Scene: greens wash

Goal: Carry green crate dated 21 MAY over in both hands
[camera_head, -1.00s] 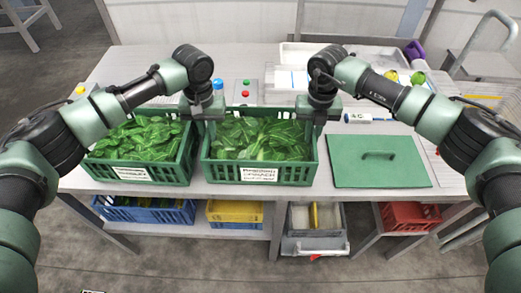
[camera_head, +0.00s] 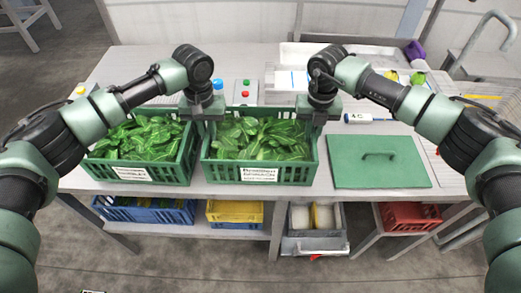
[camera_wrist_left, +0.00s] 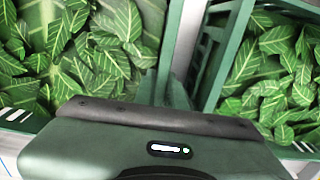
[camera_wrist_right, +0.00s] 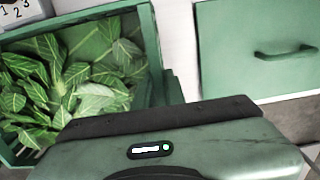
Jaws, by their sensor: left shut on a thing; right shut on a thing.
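A green crate (camera_head: 222,173) full of leafy greens stands on the middle of the bench, with a white label on its front; I cannot read its date. In the left wrist view the crate (camera_wrist_left: 212,62) shows at the right of the gripper. In the right wrist view the crate (camera_wrist_right: 152,48) shows at the left. The fingertips are largely hidden.
A similar crate (camera_head: 183,172) of greens stands close by on the left. A green lid-like panel with a handle (camera_head: 380,172) lies on the right. Bottles, small buttons and trays stand behind. Blue, yellow, grey and red bins sit below the bench.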

